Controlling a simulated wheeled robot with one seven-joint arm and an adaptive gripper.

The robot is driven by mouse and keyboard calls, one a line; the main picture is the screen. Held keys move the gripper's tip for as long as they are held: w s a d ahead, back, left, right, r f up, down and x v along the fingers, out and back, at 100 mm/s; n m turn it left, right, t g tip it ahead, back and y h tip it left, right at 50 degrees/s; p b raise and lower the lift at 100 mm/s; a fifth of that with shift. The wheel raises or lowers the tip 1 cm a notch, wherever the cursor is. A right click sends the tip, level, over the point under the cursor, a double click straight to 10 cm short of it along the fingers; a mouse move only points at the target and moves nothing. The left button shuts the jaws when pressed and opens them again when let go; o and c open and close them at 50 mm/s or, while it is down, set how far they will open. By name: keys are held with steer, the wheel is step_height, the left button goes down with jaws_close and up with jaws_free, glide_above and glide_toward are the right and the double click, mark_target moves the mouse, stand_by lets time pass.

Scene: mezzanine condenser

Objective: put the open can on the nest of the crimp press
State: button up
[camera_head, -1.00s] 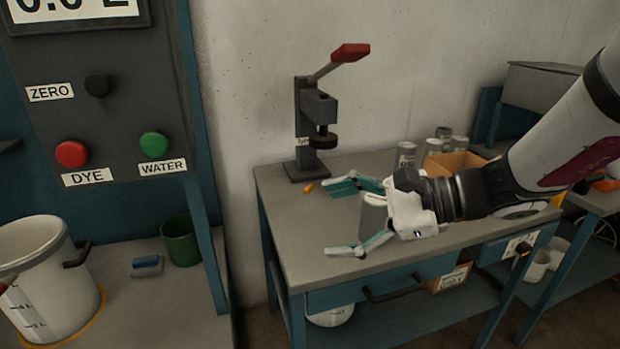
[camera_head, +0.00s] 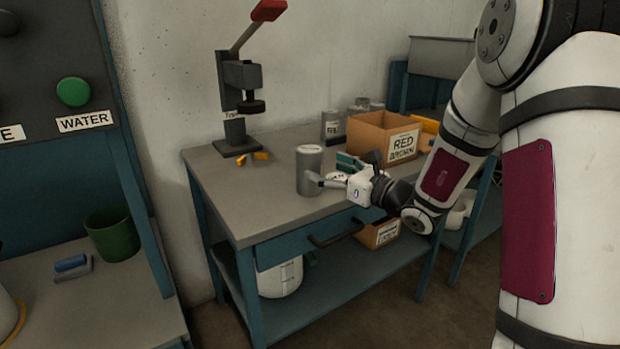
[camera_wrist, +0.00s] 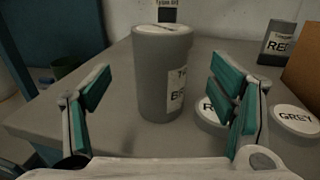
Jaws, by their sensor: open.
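A grey can (camera_head: 309,173) stands upright on the bench near its front edge. In the wrist view the can (camera_wrist: 160,80) stands ahead of my fingers, with a white label partly turned to the right; I cannot tell whether its pale top is open. My gripper (camera_head: 331,171) is open and empty at the right side of the can. In the wrist view its teal-padded fingers (camera_wrist: 165,95) are spread wide, with clear space on both sides of the can. The crimp press (camera_head: 240,90) with a red-tipped lever stands at the back left of the bench; its base (camera_head: 236,149) holds no can.
Small yellow-orange pieces (camera_head: 261,156) lie beside the press base. A cardboard box (camera_head: 367,135) marked RED BROWN and other cans (camera_head: 331,124) stand at the back right. Labelled discs, one reading GREY (camera_wrist: 296,119), lie right of the can.

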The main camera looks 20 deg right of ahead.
mark_target(309, 160)
steer(key=shift+b+x, duration=0.8)
steer(key=shift+x, duration=2.7)
steer(key=shift+c, duration=0.2)
jaws_close()
